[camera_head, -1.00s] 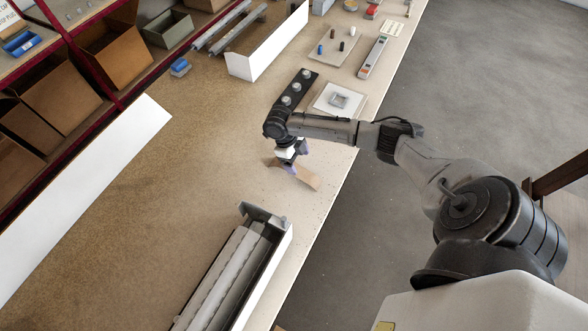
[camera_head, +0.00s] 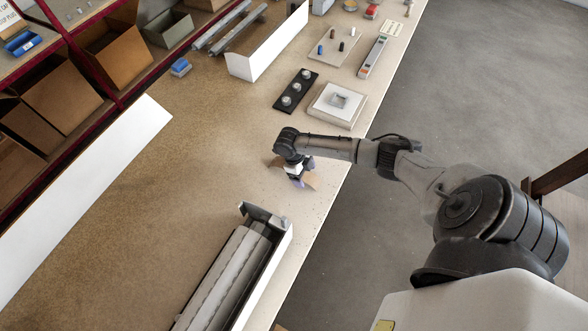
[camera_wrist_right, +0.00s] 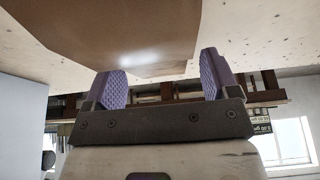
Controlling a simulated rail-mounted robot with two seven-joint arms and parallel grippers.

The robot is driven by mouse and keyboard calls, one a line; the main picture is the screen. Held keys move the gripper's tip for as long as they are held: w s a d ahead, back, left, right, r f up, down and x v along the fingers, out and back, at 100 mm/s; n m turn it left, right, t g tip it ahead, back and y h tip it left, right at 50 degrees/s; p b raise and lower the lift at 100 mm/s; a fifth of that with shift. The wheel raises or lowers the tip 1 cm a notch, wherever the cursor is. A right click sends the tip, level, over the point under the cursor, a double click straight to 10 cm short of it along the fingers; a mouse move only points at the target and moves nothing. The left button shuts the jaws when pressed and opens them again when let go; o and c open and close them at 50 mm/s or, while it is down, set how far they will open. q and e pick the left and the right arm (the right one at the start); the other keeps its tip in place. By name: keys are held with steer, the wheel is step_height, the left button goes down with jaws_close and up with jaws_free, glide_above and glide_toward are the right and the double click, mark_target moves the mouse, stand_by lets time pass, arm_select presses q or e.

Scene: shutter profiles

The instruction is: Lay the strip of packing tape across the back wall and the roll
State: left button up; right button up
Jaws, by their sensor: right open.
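The strip of packing tape (camera_head: 312,180) is a brown, bent-looking piece on the pale front part of the bench. It is partly hidden by my right gripper (camera_head: 301,177). In the right wrist view the brown strip (camera_wrist_right: 120,32) fills the top, in front of the purple fingers of my right gripper (camera_wrist_right: 164,76). These fingers stand wide apart, and I see no grip on the strip. The grey roll (camera_head: 222,284) lies in a long open box with a white wall (camera_head: 266,279) at the bottom of the head view. My left gripper is not in view.
Beyond the gripper lie a black plate with knobs (camera_head: 296,91) and a white square pad (camera_head: 338,103). A long white panel (camera_head: 85,200) lies at the left, beside shelves with bins (camera_head: 115,55). The brown bench middle (camera_head: 190,170) is clear.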

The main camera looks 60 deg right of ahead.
steer(key=shift+c, duration=0.3)
steer(key=c, duration=0.9)
steer(key=shift+c, duration=0.2)
